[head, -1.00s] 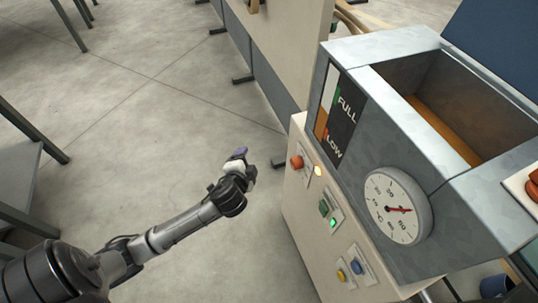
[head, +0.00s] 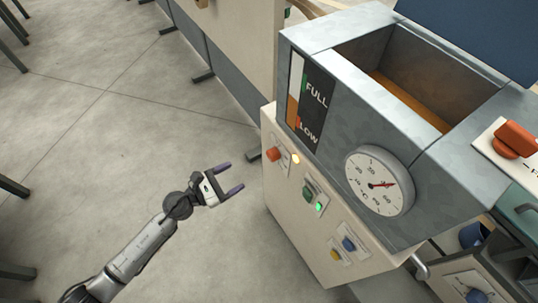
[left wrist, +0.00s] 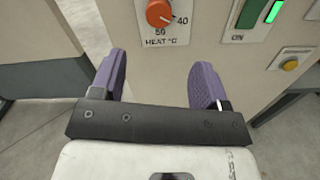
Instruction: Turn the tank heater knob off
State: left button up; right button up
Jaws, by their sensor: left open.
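The tank heater knob is a round orange-red dial (left wrist: 159,13) on a white plate marked HEAT °C, at the top of the left wrist view. The numbers 40 and 50 show beside it; its upper edge is cut off and its exact setting cannot be told. In the head view the small red knob (head: 273,155) is on the cream front panel, beside a lit amber lamp (head: 295,158). My left gripper (head: 235,177) is open and empty, in front of the panel and left of the knob. Its purple fingers (left wrist: 161,70) are apart, below the knob and not touching it.
The green switch (head: 309,193) and lit green lamp (head: 320,207) are right of the knob. Blue (head: 348,244) and yellow (head: 334,257) buttons are lower. The grey tank (head: 430,150) with a round gauge (head: 380,181) stands above. Open floor lies left.

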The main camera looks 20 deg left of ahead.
aim_at(269, 156)
pick_arm(q)
jog(key=x, duration=1.3)
jog(key=shift+w+d, duration=0.15)
jog(key=shift+w, duration=0.25)
jog(key=shift+c, duration=0.4)
jog(key=c, duration=0.9)
jog(key=shift+o, duration=0.2)
